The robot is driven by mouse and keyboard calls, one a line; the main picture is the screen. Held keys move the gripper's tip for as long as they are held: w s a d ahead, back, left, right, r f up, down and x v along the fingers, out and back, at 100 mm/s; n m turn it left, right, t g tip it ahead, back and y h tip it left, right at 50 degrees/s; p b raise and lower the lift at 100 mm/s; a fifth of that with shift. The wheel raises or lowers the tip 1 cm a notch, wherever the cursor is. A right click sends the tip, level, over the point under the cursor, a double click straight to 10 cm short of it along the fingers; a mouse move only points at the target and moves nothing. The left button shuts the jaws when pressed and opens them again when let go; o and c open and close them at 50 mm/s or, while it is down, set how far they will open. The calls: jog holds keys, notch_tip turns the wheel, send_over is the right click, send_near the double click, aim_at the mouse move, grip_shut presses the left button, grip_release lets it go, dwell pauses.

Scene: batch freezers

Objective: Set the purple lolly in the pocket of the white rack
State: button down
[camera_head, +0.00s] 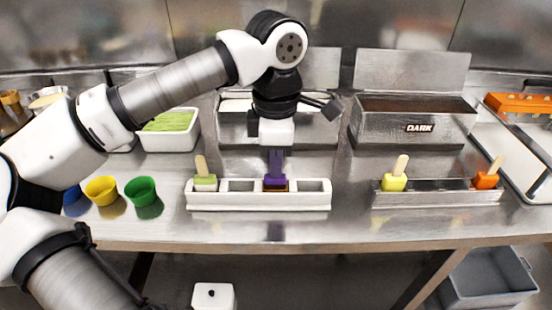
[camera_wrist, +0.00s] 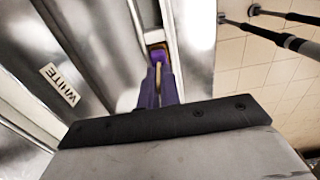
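The white rack (camera_head: 258,202) stands near the table's front edge, with a row of pockets. The purple lolly (camera_head: 276,184) is at its third pocket from the left, head down and roughly upright. Whether it rests on the pocket floor cannot be told. In the wrist view the lolly's purple head (camera_wrist: 158,55) and pale stick show ahead of the fingers. My gripper (camera_head: 276,160) points down over that pocket. Its purple fingers (camera_wrist: 159,84) close around the stick, and it looks shut on it. A green lolly (camera_head: 205,180) stands in the leftmost pocket.
A metal rack (camera_head: 437,196) at the right holds a yellow lolly (camera_head: 395,181) and an orange lolly (camera_head: 487,179). Coloured cups (camera_head: 144,192) stand left of the white rack. Behind are a green-filled tub (camera_head: 170,142) and a metal box marked DARK (camera_head: 412,133).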

jog(key=c, duration=1.5)
grip_release()
jog(key=shift+c, duration=0.2)
notch_tip(320, 180, up, 14)
jog(key=shift+b, duration=0.3)
jog(key=shift+f, duration=0.1)
